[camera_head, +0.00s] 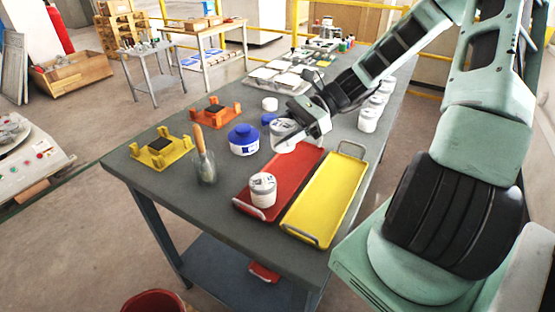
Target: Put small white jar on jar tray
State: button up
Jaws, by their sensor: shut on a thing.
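My gripper (305,121) is shut on a small white jar (284,140) with a grey top. The jar is held about upright, and in the picture it overlaps the far end of the red tray (244,203). Its height above the tray is hard to judge. A similar white jar (263,191) stands on the near part of the red tray. The yellow tray (323,205) lies to the right of the red one and is empty. The picture does not show which of the two is the jar tray. The gripper's fingers are partly hidden by the jar.
Orange (215,111) and yellow (160,151) holders lie further left. Several white jars (368,120) line the right edge. The near-left table top is clear.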

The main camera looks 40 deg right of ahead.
aim_at(279, 177)
notch_tip(279, 177, down, 9)
jog(key=shift+s+f+b, duration=0.1)
jog(key=shift+f+b, duration=0.1)
jog(key=shift+b, duration=0.15)
jog(key=o, duration=1)
jog(key=shift+o, duration=0.2)
jog(key=v, duration=1.2)
jog(key=shift+d, duration=0.1)
